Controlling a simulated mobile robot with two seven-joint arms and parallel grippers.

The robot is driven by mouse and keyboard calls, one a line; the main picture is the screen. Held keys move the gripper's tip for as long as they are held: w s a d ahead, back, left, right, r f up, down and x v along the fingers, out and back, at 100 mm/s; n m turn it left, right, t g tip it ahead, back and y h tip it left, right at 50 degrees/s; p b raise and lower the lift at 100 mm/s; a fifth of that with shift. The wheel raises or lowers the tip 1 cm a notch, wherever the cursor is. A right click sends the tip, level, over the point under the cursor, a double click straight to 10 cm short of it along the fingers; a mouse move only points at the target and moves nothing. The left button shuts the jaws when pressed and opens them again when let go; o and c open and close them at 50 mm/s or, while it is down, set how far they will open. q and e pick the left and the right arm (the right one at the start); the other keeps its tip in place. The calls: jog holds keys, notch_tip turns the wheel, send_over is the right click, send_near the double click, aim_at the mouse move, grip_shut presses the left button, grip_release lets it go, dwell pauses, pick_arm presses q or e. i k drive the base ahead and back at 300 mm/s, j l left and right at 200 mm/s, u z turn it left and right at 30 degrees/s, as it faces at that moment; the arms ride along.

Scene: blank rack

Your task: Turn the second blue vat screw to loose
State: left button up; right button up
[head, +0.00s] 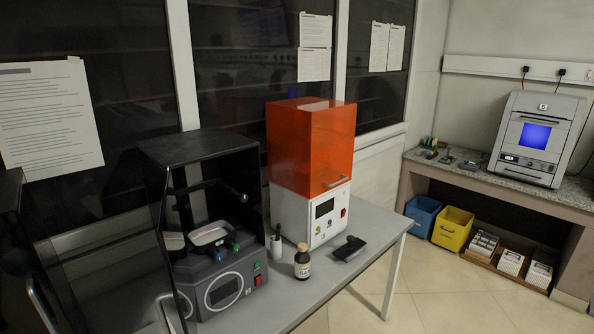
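A dark resin printer (222,290) stands on the grey bench at the left, with its black cover (195,150) around its upper part. A pale vat (209,234) sits inside it. I cannot make out another blue screw. Neither of my grippers is in view.
An orange-hooded printer (311,145) stands behind to the right. A brown bottle (302,262), a dark holder (276,246) and a black scraper-like tool (350,248) are on the bench (375,225). A side counter (475,178) holds a grey machine (540,138); bins stand below.

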aim_at(218, 255)
jog(key=i+j, duration=0.1)
jog(key=j, duration=1.35)
jog(key=z, duration=0.05)
